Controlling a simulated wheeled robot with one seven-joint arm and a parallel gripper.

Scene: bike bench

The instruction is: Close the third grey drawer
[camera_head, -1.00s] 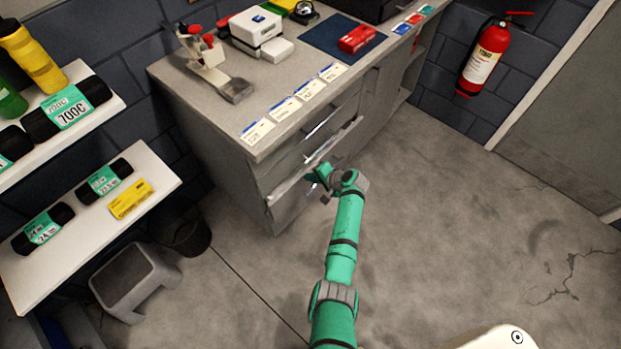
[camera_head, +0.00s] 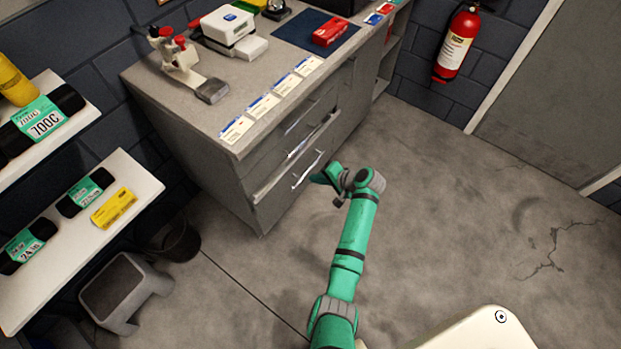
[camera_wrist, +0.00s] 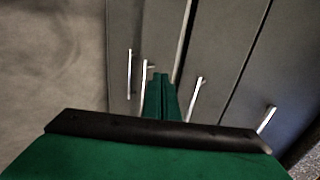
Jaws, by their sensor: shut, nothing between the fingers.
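The grey drawer unit (camera_head: 262,212) stands under the bench top, with its bar handles facing me. One lower drawer, which looks like the third, has its pale top edge (camera_head: 268,188) standing slightly proud of the front. Its handle (camera_head: 308,170) is near my gripper (camera_head: 318,178). In the wrist view, that drawer's handle (camera_wrist: 145,76) is just left of my shut, empty fingers (camera_wrist: 161,82). A bright top edge (camera_wrist: 183,40) runs beyond the fingertips. The fingers point at the drawer front; I cannot tell whether they touch it.
The bench top (camera_head: 150,82) carries a clamp tool (camera_head: 180,60), a white box (camera_head: 228,28) and cards along its edge. A shelf (camera_head: 75,250) with tubes, a grey stool (camera_head: 125,290) and a dark bin (camera_head: 178,240) are left. The floor at right is clear.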

